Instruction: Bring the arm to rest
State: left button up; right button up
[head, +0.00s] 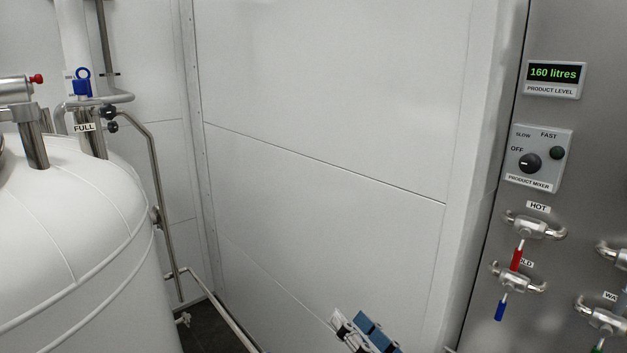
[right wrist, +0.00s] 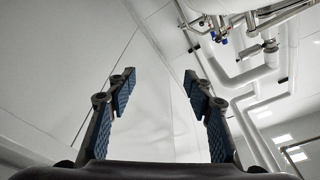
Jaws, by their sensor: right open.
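My right gripper (head: 365,333) shows at the bottom edge of the head view, in front of the white wall, with only its blue-padded finger ends in the picture. In the right wrist view the right gripper (right wrist: 160,95) is open, its two fingers wide apart. Nothing is between the fingers. The rest of the right arm is hidden below the head view. My left gripper is in neither view.
A white tank (head: 75,230) stands at the left with pipes beside it. A steel panel (head: 575,150) at the right carries a mixer switch (head: 530,162), a red-handled valve (head: 517,258) and a blue-handled valve (head: 500,308). A bare white wall (head: 330,110) lies between.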

jog(key=s+f+n+g+h, duration=0.2)
jog(key=s+f+g+h, duration=0.15)
jog(key=f, duration=0.95)
jog(key=s+d+f+g+h, duration=0.45)
jog(key=s+d+f, duration=0.25)
jog(key=s+f, duration=0.2)
jog(key=s+d+f+g+h, duration=0.3)
jog(key=s+d+f+g, duration=0.25)
jog(key=s+f, duration=0.45)
notch_tip(320, 180, down, 33)
jog(key=s+d+b, duration=0.1)
jog(key=s+b, duration=0.1)
jog(key=b, duration=0.5)
jog(key=s+d+f+g+b, duration=0.1)
jog(key=s+f+b, duration=0.1)
jog(key=s+f, duration=0.6)
jog(key=s+d+f+g+b, duration=0.1)
jog(key=s+d+f+b, duration=0.1)
jog(key=s+f, duration=0.7)
notch_tip(320, 180, down, 4)
jog(key=shift+f+n+b, duration=0.2)
jog(key=shift+n+b, duration=0.1)
jog(key=shift+b, duration=0.2)
jog(key=shift+d, duration=0.1)
